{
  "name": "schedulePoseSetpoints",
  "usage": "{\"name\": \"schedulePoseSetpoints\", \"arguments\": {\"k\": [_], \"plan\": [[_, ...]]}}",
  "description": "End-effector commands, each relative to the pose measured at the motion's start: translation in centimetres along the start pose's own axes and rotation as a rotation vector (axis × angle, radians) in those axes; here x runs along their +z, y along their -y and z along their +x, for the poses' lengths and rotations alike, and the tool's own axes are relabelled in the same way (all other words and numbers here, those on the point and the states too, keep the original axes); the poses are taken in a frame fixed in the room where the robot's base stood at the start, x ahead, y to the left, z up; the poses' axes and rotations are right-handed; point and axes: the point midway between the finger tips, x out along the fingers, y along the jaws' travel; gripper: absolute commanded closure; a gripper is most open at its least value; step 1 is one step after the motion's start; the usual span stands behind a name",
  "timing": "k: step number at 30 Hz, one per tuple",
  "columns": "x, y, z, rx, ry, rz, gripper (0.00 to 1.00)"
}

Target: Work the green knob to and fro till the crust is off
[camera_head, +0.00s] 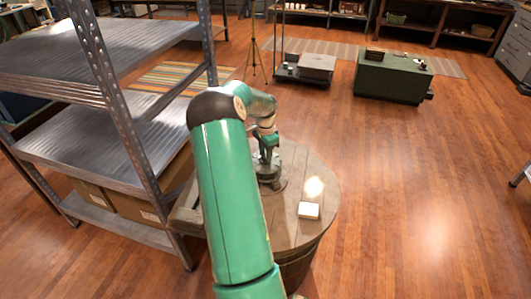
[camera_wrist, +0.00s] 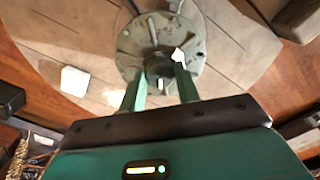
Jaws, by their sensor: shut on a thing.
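A round grey-green metal fitting (camera_wrist: 130,45) with a flanged plate sits on the round wooden barrel top (camera_head: 308,178). The knob (camera_wrist: 160,67) stands at its middle, grey-green in the wrist view. My gripper (camera_wrist: 163,92) reaches down over it, with one green finger on each side, shut on the knob. In the head view my gripper (camera_head: 267,152) is above the fitting (camera_head: 270,180) and partly covers it. A small white piece shows beside the knob in the wrist view. I cannot make out any crust clearly.
A small white block (camera_head: 308,210) lies on the barrel top, apart from the fitting. A metal shelf rack (camera_head: 125,140) stands close on the left. A green chest (camera_head: 393,78) and a low trolley (camera_head: 303,70) stand farther back. The wooden floor on the right is clear.

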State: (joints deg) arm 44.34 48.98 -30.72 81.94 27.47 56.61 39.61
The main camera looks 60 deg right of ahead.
Motion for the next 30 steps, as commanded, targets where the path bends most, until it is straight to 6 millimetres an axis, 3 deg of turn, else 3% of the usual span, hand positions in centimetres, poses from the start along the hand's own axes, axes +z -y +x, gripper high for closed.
{"name": "schedulePoseSetpoints", "arguments": {"k": [16,17,19,30], "plan": [[0.12,0.0,0.06,0.001,0.003,0.027,0.91],[0.12,0.0,0.06,0.001,0.003,0.027,0.62],[0.11,0.01,0.05,0.001,0.002,0.027,0.48],[0.02,0.04,-0.35,-0.001,0.0,0.027,0.46]]}}
